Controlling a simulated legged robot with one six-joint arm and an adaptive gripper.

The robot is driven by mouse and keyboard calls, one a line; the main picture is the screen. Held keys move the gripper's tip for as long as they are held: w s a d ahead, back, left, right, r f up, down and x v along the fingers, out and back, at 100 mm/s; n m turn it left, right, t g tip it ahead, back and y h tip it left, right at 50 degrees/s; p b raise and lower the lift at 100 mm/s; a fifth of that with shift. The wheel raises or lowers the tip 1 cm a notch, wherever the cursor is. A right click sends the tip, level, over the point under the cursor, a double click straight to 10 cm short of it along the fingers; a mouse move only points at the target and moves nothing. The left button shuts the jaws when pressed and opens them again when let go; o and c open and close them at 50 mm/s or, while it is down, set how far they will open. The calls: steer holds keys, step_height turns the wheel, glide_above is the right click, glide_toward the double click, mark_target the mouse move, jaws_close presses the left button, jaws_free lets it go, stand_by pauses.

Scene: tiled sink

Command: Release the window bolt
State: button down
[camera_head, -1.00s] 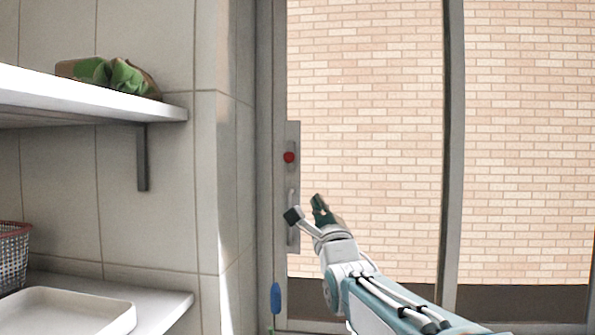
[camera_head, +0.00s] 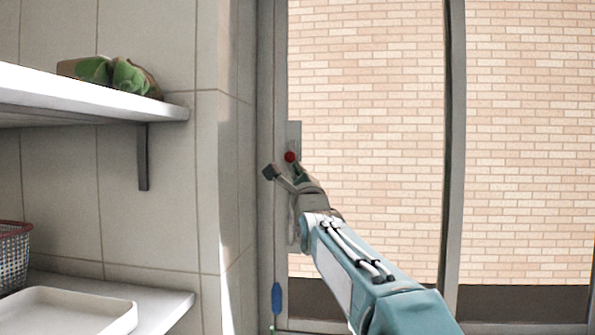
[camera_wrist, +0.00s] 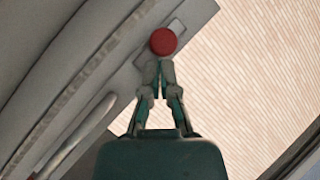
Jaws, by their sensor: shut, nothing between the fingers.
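The window bolt shows as a round red knob (camera_head: 290,157) on a grey plate (camera_head: 295,133) on the left window frame. In the wrist view the red knob (camera_wrist: 163,41) sits just beyond my fingertips. My gripper (camera_head: 298,168) is just below the knob in the head view; in the wrist view my gripper (camera_wrist: 160,65) has its fingertips together with nothing between them. The tips look very close to the knob's lower edge; I cannot tell whether they touch it. A pale handle (camera_wrist: 82,135) on the frame lies to the left in the wrist view. My wrist hides the plate's lower part in the head view.
A white shelf (camera_head: 90,97) with a green and brown item (camera_head: 115,75) juts from the tiled wall at left. Below are a basket (camera_head: 14,250) and a white tray (camera_head: 65,312). A blue-handled object (camera_head: 276,298) is low by the frame. The space before the glass is open.

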steer(key=shift+r, duration=2.05)
